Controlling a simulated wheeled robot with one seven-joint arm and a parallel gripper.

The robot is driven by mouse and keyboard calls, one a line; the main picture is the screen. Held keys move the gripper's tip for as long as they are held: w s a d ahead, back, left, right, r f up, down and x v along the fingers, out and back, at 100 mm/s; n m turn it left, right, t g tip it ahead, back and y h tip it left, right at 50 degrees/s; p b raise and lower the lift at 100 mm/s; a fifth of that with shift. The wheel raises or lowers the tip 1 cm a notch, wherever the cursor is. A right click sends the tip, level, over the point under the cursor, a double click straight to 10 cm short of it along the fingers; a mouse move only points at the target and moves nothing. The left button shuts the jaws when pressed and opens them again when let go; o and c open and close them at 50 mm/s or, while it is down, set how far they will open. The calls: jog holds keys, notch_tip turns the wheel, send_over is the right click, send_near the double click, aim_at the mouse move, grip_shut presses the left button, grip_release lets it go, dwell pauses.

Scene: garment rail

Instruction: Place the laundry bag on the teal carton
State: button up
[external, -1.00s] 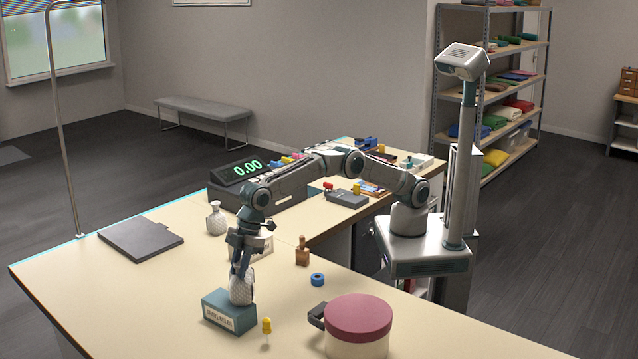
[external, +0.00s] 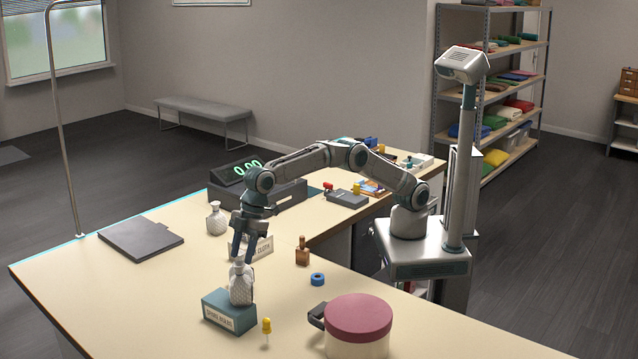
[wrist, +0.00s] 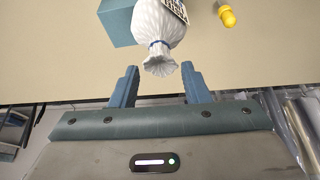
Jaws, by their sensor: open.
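The laundry bag (external: 241,287) is a white patterned sack with a tied neck. It stands upright on top of the teal carton (external: 229,314), which has a white label on its front. In the wrist view the bag (wrist: 158,28) shows its blue tie and gathered top, with the teal carton (wrist: 117,22) beside and under it. My gripper (external: 243,259) is open just above the bag, around its gathered top and not closed on it. In the wrist view its two blue fingers (wrist: 158,84) stand apart on either side of the bag's top, with gaps.
A yellow pin-like object (external: 267,327) stands right of the carton. A pink-lidded round box (external: 358,318), a blue ring (external: 317,279) and a brown bottle (external: 302,252) are farther right. A second white bag (external: 216,218) and a dark flat slab (external: 141,239) lie behind.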

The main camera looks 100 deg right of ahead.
jog(key=v, duration=0.7)
jog(key=shift+r+b, duration=0.15)
jog(key=shift+b, duration=0.2)
jog(key=shift+d, duration=0.15)
jog(key=s+d+r+m+h, duration=0.15)
jog(key=s+d, duration=0.25)
jog(key=d, duration=0.5)
jog(key=s+d+r+m, duration=0.2)
jog(key=s+d+r, duration=0.15)
jog(key=d, duration=0.55)
jog(key=s+d+r+m+h, duration=0.1)
jog(key=s+d, duration=0.4)
jog(key=d, duration=0.4)
jog(key=s+d+f+m, duration=0.1)
jog(key=s+d+f, duration=0.2)
jog(key=s+d, duration=0.2)
jog(key=s+d+f+m, duration=0.2)
jog(key=s+d+f, duration=0.2)
jog(key=s, duration=0.6)
jog(key=s+d+f+m, duration=0.1)
jog(key=s+d+f, duration=0.3)
jog(key=s+d, duration=0.2)
jog(key=shift+s+t+h, duration=0.35)
jog(key=shift+s+t, duration=0.05)
jog(key=shift+s, duration=0.4)
